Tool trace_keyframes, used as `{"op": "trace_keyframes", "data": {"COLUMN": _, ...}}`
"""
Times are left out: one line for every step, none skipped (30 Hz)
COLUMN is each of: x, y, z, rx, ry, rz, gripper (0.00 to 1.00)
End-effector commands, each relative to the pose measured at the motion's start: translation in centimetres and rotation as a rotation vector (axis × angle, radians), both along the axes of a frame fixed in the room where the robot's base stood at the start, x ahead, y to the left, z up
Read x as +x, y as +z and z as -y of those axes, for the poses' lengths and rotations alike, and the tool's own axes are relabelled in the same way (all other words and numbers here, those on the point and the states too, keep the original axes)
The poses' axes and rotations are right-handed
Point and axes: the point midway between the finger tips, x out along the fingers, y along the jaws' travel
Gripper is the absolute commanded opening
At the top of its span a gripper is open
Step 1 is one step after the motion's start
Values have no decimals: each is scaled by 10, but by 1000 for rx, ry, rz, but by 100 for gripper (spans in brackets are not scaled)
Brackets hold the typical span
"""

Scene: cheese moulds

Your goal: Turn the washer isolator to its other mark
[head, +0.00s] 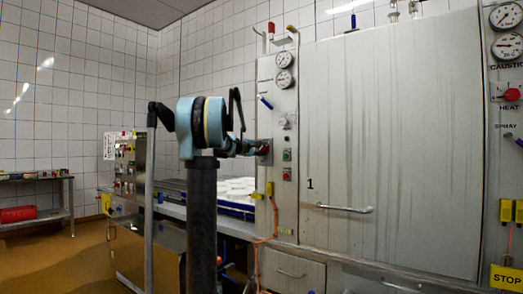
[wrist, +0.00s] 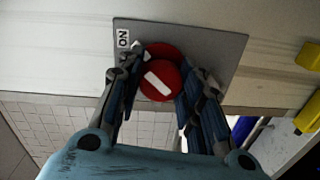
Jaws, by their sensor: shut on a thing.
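The washer isolator is a round red knob (wrist: 171,84) with a white bar across its face, on a grey plate (wrist: 215,45). An "ON" label (wrist: 123,38) sits sideways at the plate's upper-left corner. The white bar slants from upper left to lower right in the wrist view. My gripper (wrist: 160,78) is shut on the knob, with a finger on each side of it. In the head view my gripper (head: 257,148) reaches the plate (head: 268,158) on the washer's left panel and mostly hides the knob. No second mark is readable.
The washer's large door (head: 395,150) with its handle (head: 345,209) is right of the panel. Green and red buttons (head: 287,164) and gauges (head: 284,69) share the panel. Yellow parts (wrist: 309,57) lie right of the plate. A table with white moulds (head: 232,188) stands behind my arm.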

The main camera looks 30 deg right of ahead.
Motion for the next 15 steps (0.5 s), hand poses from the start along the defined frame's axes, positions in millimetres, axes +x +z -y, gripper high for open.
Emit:
{"op": "trace_keyframes", "data": {"x": 2, "y": 0, "z": 1, "rx": 6, "ry": 2, "rz": 14, "gripper": 10}}
{"op": "trace_keyframes", "data": {"x": 2, "y": 0, "z": 1, "rx": 9, "ry": 2, "rz": 19, "gripper": 10}}
{"op": "trace_keyframes", "data": {"x": 2, "y": 0, "z": 1, "rx": 12, "ry": 3, "rz": 28, "gripper": 10}}
{"op": "trace_keyframes", "data": {"x": 2, "y": 0, "z": 1, "rx": 14, "ry": 3, "rz": 33, "gripper": 10}}
{"op": "trace_keyframes", "data": {"x": 2, "y": 0, "z": 1, "rx": 16, "ry": 3, "rz": 37, "gripper": 10}}
{"op": "trace_keyframes", "data": {"x": 2, "y": 0, "z": 1, "rx": 17, "ry": 3, "rz": 42, "gripper": 10}}
{"op": "trace_keyframes", "data": {"x": 2, "y": 0, "z": 1, "rx": 18, "ry": 3, "rz": 44, "gripper": 10}}
{"op": "trace_keyframes", "data": {"x": 2, "y": 0, "z": 1, "rx": 19, "ry": 4, "rz": 45, "gripper": 10}}
{"op": "trace_keyframes", "data": {"x": 3, "y": 0, "z": 1, "rx": 20, "ry": 4, "rz": 47, "gripper": 10}}
{"op": "trace_keyframes", "data": {"x": 3, "y": 0, "z": 1, "rx": 20, "ry": 4, "rz": 48, "gripper": 10}}
{"op": "trace_keyframes", "data": {"x": 3, "y": 0, "z": 1, "rx": 20, "ry": 4, "rz": 49, "gripper": 10}}
{"op": "trace_keyframes", "data": {"x": 3, "y": 0, "z": 1, "rx": 20, "ry": 4, "rz": 49, "gripper": 10}}
{"op": "trace_keyframes", "data": {"x": 3, "y": 0, "z": 1, "rx": 20, "ry": 4, "rz": 49, "gripper": 10}}
{"op": "trace_keyframes", "data": {"x": 3, "y": 0, "z": 1, "rx": 20, "ry": 5, "rz": 49, "gripper": 10}}
{"op": "trace_keyframes", "data": {"x": 3, "y": 0, "z": 1, "rx": 20, "ry": 5, "rz": 48, "gripper": 10}}
